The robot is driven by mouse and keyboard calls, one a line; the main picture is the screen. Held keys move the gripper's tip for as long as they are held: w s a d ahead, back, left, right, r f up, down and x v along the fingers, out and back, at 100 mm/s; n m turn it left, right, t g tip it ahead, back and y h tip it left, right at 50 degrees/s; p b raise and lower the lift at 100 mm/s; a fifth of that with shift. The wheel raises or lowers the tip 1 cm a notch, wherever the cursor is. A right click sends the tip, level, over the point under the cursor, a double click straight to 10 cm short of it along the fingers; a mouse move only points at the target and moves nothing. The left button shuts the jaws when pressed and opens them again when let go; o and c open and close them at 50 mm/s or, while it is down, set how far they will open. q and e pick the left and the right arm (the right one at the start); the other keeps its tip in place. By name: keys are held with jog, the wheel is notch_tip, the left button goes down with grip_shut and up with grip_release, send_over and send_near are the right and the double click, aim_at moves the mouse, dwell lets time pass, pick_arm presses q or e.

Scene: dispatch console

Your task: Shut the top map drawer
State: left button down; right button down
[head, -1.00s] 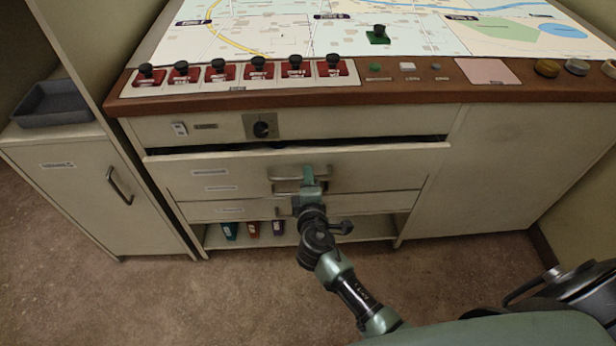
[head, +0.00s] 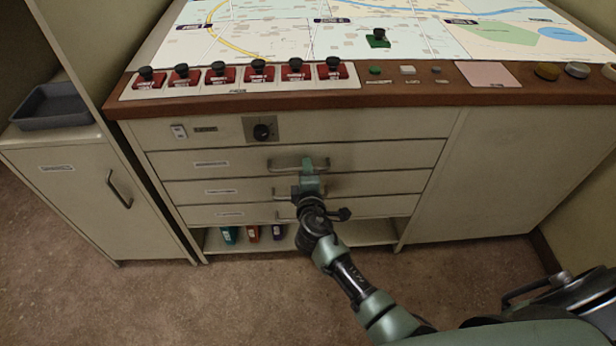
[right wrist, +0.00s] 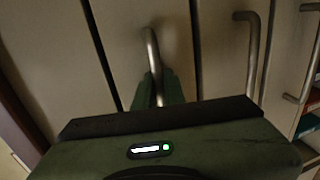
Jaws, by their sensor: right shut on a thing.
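The top map drawer (head: 235,165) is a cream front with a white label and a metal bar handle (head: 282,164). Its front now looks flush with the console face, with only a thin seam above it. My right gripper (head: 308,165) is at the middle of this handle, shut on it. In the right wrist view the handle (right wrist: 152,45) runs down between the green fingers (right wrist: 160,92), which hide part of it. My left gripper is in neither view.
Two more drawers (head: 245,189) with bar handles lie below, their fronts flush. An open shelf under them holds several coloured binders (head: 229,235). A side cabinet (head: 75,190) with a grey tray (head: 50,106) stands at left. The wooden console edge (head: 400,101) overhangs above.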

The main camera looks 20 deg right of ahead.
jog(key=c, duration=1.8)
grip_release()
jog(key=shift+w+r, duration=0.1)
jog(key=shift+o, duration=0.2)
